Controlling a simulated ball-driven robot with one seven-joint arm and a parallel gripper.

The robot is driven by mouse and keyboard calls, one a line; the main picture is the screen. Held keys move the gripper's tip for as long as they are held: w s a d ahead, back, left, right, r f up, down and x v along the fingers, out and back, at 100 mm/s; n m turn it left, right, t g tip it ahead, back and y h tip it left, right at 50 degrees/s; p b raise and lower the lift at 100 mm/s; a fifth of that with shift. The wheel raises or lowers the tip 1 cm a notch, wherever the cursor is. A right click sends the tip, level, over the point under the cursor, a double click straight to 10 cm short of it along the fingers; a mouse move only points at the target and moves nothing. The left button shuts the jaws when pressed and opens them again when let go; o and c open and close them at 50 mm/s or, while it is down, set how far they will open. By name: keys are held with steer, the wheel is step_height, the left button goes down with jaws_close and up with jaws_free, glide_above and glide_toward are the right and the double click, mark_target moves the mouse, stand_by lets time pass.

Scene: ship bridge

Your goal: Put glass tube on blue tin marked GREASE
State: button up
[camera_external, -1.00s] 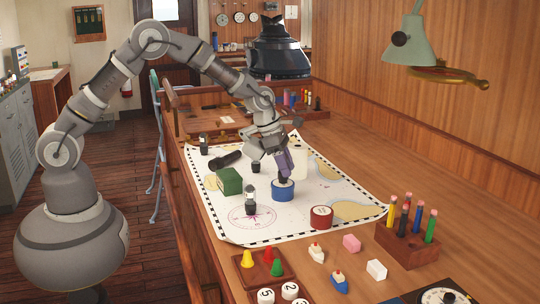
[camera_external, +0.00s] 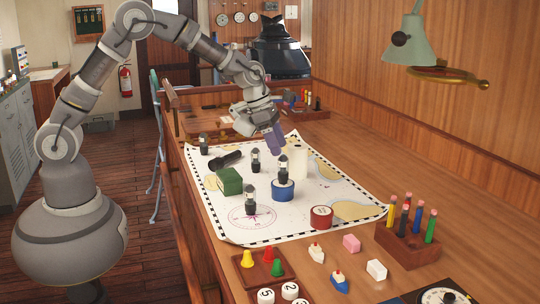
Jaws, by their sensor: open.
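The blue tin (camera_external: 283,191) stands on the chart; its marking is too small to read. A small tube with dark ends and a clear middle (camera_external: 283,169) stands upright on top of the tin. My gripper (camera_external: 276,144) is open and empty, above and slightly left of this tube, apart from it. Similar tubes stand on the chart: one left of the tin (camera_external: 255,162), one nearer the camera (camera_external: 250,195), and one at the far left (camera_external: 204,143). Which of them are glass I cannot tell.
A green box (camera_external: 229,182), a dark cylinder lying down (camera_external: 226,160), a cream cylinder (camera_external: 297,161) and a red tin (camera_external: 321,217) stand around on the chart (camera_external: 222,221). A pencil block (camera_external: 407,247) is at right. The chart's front part is mostly clear.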

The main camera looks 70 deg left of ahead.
steer(key=s+a+r+m+t+y, duration=0.1)
steer(key=s+r+m+t, duration=0.15)
steer(key=r+m, duration=0.8)
steer(key=s+a+r+m+t, duration=0.1)
steer(key=a+r+m+t, duration=0.15)
steer(key=r, duration=1.55)
steer(key=s+r+m+t, duration=0.2)
steer(key=s+r+m, duration=0.2)
steer(key=r, duration=0.4)
steer(key=s+r+m+t+y, duration=0.1)
steer(key=s+r+m+t, duration=0.1)
steer(key=s+r+m, duration=0.3)
steer(key=s+r+m+t, duration=0.2)
steer(key=s+r+m, duration=0.3)
steer(key=r, duration=0.8)
steer(key=shift+s+a+m+t+p, duration=0.2)
steer(key=shift+m+t+p, duration=0.2)
steer(key=shift+m, duration=0.7)
